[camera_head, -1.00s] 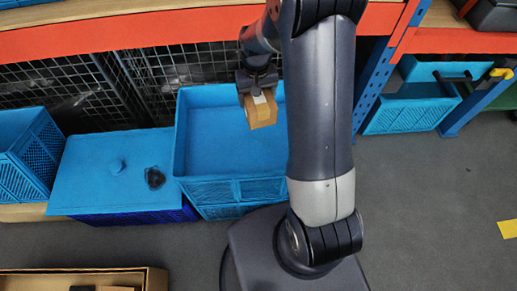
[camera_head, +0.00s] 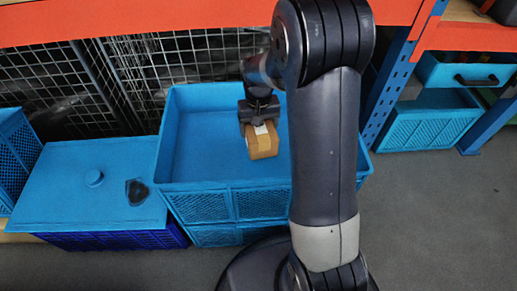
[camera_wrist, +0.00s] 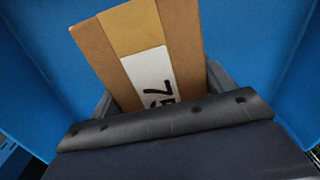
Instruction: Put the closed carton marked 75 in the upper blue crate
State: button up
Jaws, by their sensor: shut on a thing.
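My gripper (camera_head: 259,114) is shut on a small brown closed carton (camera_head: 263,144) with a tape strip and a white label. In the wrist view the carton (camera_wrist: 126,33) fills the upper middle, tilted, and its label reads 75, partly cut off by the gripper body. The upper blue crate (camera_head: 228,205) stands on another blue crate, and its inside looks empty. In the head view the carton is over the crate's opening. I cannot tell whether it touches the crate floor. My arm hides the crate's right part.
An orange shelf beam (camera_head: 190,22) runs above and behind the crate. A blue post (camera_head: 400,75) stands at right. Grey floor (camera_head: 440,220) is clear at right.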

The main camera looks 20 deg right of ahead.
jog(key=shift+s+r+m+p, duration=0.35)
jog(key=shift+r+m+p, duration=0.3)
jog(key=shift+p, duration=2.6)
jog(key=shift+s+m+p, duration=0.2)
jog(key=shift+m+p, duration=0.05)
jog(key=shift+p, duration=0.9)
notch_tip(320, 180, down, 10)
jog(key=shift+f+b, duration=0.1)
jog(key=shift+b, duration=0.85)
jog(key=shift+f, duration=0.2)
jog(key=o, duration=1.2)
jog(key=shift+r, duration=0.1)
notch_tip(320, 180, up, 12)
jog(key=shift+r+p, duration=0.15)
jog(key=shift+p, duration=0.95)
